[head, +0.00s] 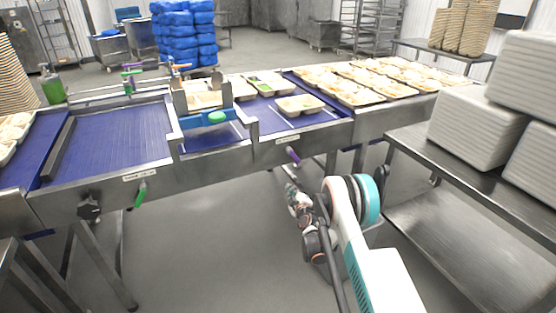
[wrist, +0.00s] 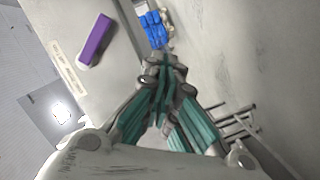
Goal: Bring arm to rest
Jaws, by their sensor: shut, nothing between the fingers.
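My gripper (head: 291,190) is low in front of the conveyor, in the free space below its front edge. It holds nothing. In the wrist view my gripper (wrist: 165,65) shows its teal-sided fingers meeting at the tips. My arm reaches toward it from the lower right of the head view. A purple handle (head: 293,155) on the conveyor's front side is just above the gripper. The purple handle (wrist: 96,40) also shows at the upper left of the wrist view, apart from the fingers.
The conveyor (head: 262,155) runs across the scene with filled trays (head: 300,104) on it. A steel table (head: 420,155) with stacked white containers (head: 478,122) stands at the right. Blue stacked items (head: 183,35) stand behind. The floor (head: 220,240) below the conveyor's front is clear.

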